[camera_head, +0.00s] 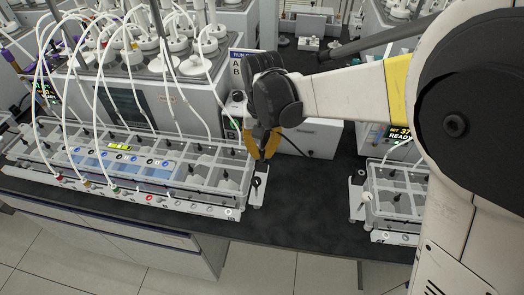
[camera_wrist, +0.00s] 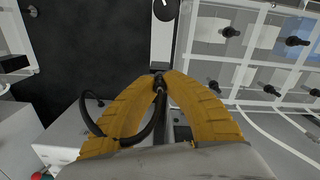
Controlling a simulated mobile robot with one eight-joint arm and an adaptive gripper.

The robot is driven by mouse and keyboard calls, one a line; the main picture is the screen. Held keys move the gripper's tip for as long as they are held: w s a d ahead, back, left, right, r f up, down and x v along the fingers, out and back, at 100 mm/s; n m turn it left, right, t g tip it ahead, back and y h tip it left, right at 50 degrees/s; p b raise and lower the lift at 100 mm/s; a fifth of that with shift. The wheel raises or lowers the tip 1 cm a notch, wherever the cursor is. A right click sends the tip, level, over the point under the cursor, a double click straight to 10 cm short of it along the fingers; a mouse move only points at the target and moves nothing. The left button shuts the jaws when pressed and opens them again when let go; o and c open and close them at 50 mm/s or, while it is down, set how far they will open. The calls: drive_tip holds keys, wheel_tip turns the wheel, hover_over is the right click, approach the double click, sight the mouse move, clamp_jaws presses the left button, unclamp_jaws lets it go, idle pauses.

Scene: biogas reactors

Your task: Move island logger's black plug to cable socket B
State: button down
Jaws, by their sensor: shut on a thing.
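My gripper (camera_head: 262,155) is over the right end of the left rack, its yellow fingers closed. In the wrist view my gripper (camera_wrist: 160,77) pinches a small black plug (camera_wrist: 159,83) between its fingertips. The plug's black cable (camera_wrist: 157,118) runs back between the fingers and loops to the left. Below the fingertips is a narrow white strip (camera_head: 257,190) with dark round fittings; this strip (camera_wrist: 162,45) also shows in the wrist view, with a round fitting (camera_wrist: 162,8) at its far end. I cannot read which socket is B, nor tell whether the plug touches the strip.
The left rack (camera_head: 228,213), with clear compartments and several dark fittings, stands beside the strip. Grey reactor boxes with white tubes are behind it. A second rack (camera_head: 400,205) stands right; dark bench top (camera_head: 310,205) lies between.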

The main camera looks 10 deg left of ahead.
drive_tip(key=shift+f+b, duration=0.5)
drive_tip(key=shift+f, duration=0.2)
idle(0.6)
drive_tip(key=c, duration=1.5)
unclamp_jaws()
drive_tip(key=shift+o, duration=0.2)
drive_tip(key=shift+r, duration=0.1)
wheel_tip(320, 180, up, 12)
drive_tip(key=shift+f, duration=0.1)
